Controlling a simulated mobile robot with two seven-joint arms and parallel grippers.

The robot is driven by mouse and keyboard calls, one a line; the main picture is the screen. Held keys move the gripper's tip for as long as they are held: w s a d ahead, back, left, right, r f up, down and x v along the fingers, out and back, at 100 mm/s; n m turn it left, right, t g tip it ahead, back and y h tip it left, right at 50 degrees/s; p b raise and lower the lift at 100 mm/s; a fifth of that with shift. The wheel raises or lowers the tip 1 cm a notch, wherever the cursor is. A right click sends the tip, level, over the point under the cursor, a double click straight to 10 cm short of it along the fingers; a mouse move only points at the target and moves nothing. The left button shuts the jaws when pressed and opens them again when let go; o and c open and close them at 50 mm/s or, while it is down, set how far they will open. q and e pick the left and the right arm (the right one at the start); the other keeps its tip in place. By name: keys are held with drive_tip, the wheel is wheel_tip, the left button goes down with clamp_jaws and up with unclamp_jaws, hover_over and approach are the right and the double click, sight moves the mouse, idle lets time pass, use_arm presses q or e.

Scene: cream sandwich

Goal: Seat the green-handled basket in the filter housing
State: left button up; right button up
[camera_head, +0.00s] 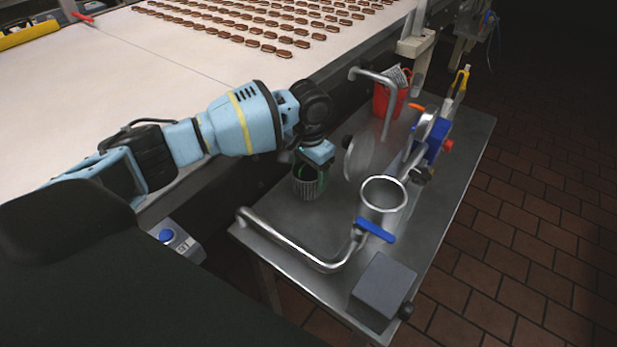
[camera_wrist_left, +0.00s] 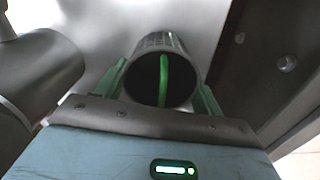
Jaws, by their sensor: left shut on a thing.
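The green-handled basket (camera_head: 305,184) is a dark perforated cylinder with a green handle across its open top. My left gripper (camera_head: 319,165) is shut on it, above the left part of the steel table. In the left wrist view the basket (camera_wrist_left: 167,70) sits between the green fingers of my left gripper (camera_wrist_left: 163,88), its mouth facing the camera. I cannot tell whether its bottom touches the table. The filter housing (camera_head: 384,194) is an open steel cylinder to the right of the basket, with its round rim facing up. My right gripper is not in view.
A round steel lid (camera_head: 357,158) stands on edge between the basket and housing. A pipe with a blue lever (camera_head: 375,230) runs in front. A red container (camera_head: 390,92) and a grey box (camera_head: 382,288) stand on the steel table (camera_head: 440,200). A conveyor (camera_head: 180,75) carries several sandwich biscuits.

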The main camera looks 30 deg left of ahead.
sight(309, 171)
use_arm(q)
wheel_tip(309, 171, up, 16)
drive_tip(key=p, duration=0.1)
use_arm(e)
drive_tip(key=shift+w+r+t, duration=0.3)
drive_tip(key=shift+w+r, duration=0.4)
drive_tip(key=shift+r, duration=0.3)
use_arm(q)
drive_tip(key=shift+f, duration=0.1)
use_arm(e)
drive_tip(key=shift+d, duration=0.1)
use_arm(q)
drive_tip(key=s+d+f+n+p, duration=0.1)
drive_tip(key=s+d+f, duration=0.1)
drive_tip(key=s, duration=0.7)
drive_tip(key=s+d+f+n+p, duration=0.1)
drive_tip(key=s+d+f+n, duration=0.1)
drive_tip(key=s, duration=0.7)
drive_tip(key=shift+s+d+f, duration=0.2)
drive_tip(key=shift+d+f, duration=0.2)
drive_tip(key=shift+d, duration=0.3)
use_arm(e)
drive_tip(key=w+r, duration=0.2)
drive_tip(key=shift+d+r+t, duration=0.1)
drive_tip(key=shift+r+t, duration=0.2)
